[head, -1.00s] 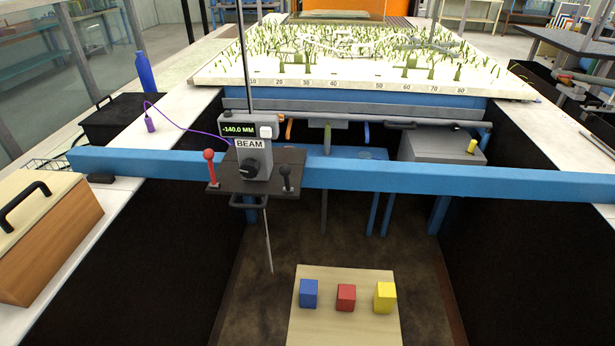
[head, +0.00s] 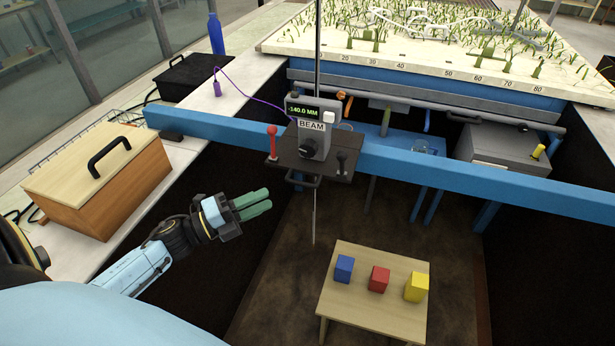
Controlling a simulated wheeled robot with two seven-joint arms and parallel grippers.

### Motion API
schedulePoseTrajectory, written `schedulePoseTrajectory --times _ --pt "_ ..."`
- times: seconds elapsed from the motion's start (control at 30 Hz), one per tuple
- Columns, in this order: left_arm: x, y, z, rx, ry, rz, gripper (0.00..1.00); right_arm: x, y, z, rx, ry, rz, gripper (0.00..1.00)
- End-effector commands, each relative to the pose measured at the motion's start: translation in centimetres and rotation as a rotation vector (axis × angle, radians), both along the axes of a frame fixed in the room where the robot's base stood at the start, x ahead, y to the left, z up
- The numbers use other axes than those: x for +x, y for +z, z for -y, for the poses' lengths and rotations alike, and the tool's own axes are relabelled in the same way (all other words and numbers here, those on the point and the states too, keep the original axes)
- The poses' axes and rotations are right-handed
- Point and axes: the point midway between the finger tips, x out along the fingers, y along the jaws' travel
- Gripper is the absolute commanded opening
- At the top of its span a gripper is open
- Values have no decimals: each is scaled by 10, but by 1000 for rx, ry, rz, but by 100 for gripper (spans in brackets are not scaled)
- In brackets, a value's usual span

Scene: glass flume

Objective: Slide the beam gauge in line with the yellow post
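The beam gauge (head: 313,140) is a grey box labelled BEAM, with a black knob and a green display reading -140.0 MM. It sits on a dark plate on the blue beam (head: 445,175), with a red-knobbed lever (head: 272,140) at its left and a black-knobbed one (head: 341,160) at its right. A thin rod runs up and down through it. A short yellow post (head: 538,152) stands far to the right, by the grey box behind the beam. My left gripper (head: 270,198) is in front of and below the gauge, empty, its green fingers close together. My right gripper is out of view.
A small wooden table (head: 375,315) below carries a blue block (head: 344,268), a red block (head: 378,279) and a yellow block (head: 416,287). A wooden case (head: 120,200) and a blue bottle (head: 216,35) stand on the left ledge. A purple cable (head: 250,92) runs to the gauge.

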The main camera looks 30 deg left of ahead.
Motion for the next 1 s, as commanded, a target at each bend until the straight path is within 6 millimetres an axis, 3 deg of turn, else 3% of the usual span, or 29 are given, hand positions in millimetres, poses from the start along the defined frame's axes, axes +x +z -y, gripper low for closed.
schedulePoseTrajectory --times 0.5,0.7,1.0 --pt "86 13 53 -7 4 -3 32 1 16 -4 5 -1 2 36" --pt "101 14 62 -6 4 -4 32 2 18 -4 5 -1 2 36" --pt "103 14 63 -6 4 -4 32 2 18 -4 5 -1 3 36"
